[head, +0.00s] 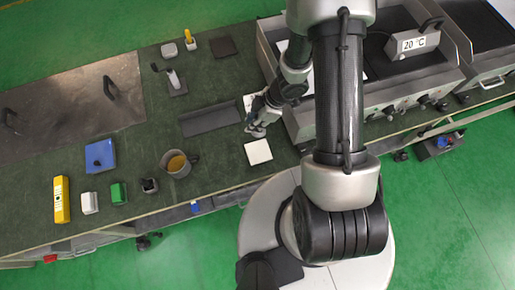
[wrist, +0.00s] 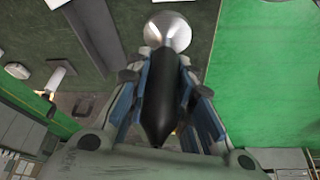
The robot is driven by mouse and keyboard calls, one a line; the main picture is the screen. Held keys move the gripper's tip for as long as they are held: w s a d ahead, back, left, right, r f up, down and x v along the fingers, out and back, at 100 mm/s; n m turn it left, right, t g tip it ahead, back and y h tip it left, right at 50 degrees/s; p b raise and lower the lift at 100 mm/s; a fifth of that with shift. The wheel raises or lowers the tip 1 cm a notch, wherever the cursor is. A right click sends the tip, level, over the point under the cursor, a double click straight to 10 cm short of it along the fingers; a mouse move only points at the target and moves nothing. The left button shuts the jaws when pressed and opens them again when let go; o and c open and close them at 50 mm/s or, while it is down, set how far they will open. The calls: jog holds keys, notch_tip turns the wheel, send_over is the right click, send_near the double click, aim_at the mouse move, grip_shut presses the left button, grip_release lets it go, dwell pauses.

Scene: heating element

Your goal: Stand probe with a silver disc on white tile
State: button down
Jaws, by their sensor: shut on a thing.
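My gripper (head: 259,117) hangs over the dark green bench top, just behind the white tile (head: 258,152). In the wrist view my gripper (wrist: 165,85) is shut around the black handle of the probe (wrist: 162,105). The probe's shiny silver disc (wrist: 168,31) sticks out beyond the fingertips. In the head view the arm and gripper largely cover the probe, and its disc shows only as a small pale patch. The square white tile lies flat and bare near the bench's front edge. The gap between disc and bench cannot be told.
A black tray (head: 209,119) lies left of the gripper. A mug with orange-brown contents (head: 177,164) stands near the front edge. A blue tray (head: 99,156), yellow box (head: 61,199) and green block (head: 118,193) are further left. A heating unit showing 20 °C (head: 413,43) is at right.

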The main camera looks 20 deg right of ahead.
notch_tip(320, 180, down, 19)
jog(key=b, duration=1)
jog(key=shift+f+b, duration=0.2)
jog(key=shift+b, duration=0.1)
jog(key=shift+f, duration=0.15)
jog(key=c, duration=1.4)
grip_release()
